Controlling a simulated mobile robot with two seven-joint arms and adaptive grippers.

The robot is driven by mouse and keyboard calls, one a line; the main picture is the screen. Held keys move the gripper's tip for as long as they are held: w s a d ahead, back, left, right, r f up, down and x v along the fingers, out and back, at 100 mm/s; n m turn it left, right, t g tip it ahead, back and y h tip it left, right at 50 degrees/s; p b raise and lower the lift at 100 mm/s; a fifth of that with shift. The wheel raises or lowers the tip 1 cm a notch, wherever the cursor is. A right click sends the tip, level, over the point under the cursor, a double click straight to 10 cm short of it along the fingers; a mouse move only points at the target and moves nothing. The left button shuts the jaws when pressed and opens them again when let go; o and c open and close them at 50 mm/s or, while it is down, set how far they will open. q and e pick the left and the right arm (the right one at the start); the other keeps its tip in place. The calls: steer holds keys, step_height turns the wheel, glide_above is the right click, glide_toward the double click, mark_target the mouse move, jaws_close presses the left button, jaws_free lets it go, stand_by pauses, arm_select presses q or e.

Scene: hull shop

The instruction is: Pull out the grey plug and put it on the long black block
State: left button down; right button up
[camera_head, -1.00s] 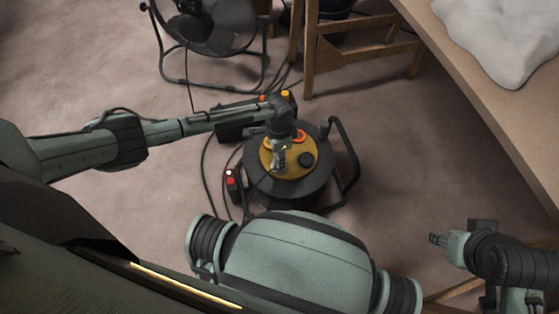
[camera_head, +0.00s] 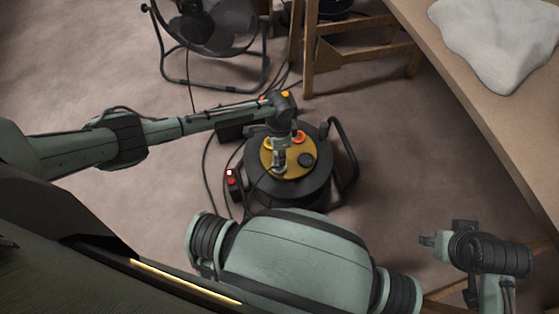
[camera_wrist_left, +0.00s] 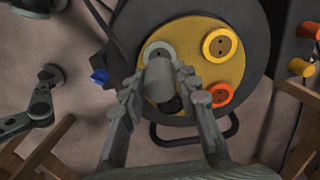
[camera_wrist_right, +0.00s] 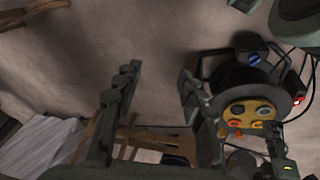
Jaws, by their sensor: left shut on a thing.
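The grey plug (camera_wrist_left: 158,80) is between the fingers of my left gripper (camera_wrist_left: 160,85), which is shut on it over the yellow face (camera_wrist_left: 195,38) of the cable reel (camera_head: 318,190). A pale ring socket (camera_wrist_left: 158,48) shows just behind the plug. I cannot tell whether the plug is still seated. In the head view my left gripper (camera_head: 279,160) points down at the reel face and hides the plug. The long black block (camera_head: 232,128) lies behind the reel, partly under my left arm, with orange and yellow plugs at its right end. My right gripper (camera_wrist_right: 160,100) is open and empty, away at the right.
A small black box (camera_head: 232,180) with a red light lies left of the reel among loose cables. A fan (camera_head: 210,30), a wooden trestle (camera_head: 362,50) and a table (camera_head: 470,85) with a pale cloth stand around. The reel's tubular frame (camera_head: 348,150) rises at its right.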

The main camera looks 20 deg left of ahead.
steer(key=shift+w+d+f+p, duration=0.15)
steer(key=shift+f+p, duration=0.45)
steer(key=shift+f, duration=0.85)
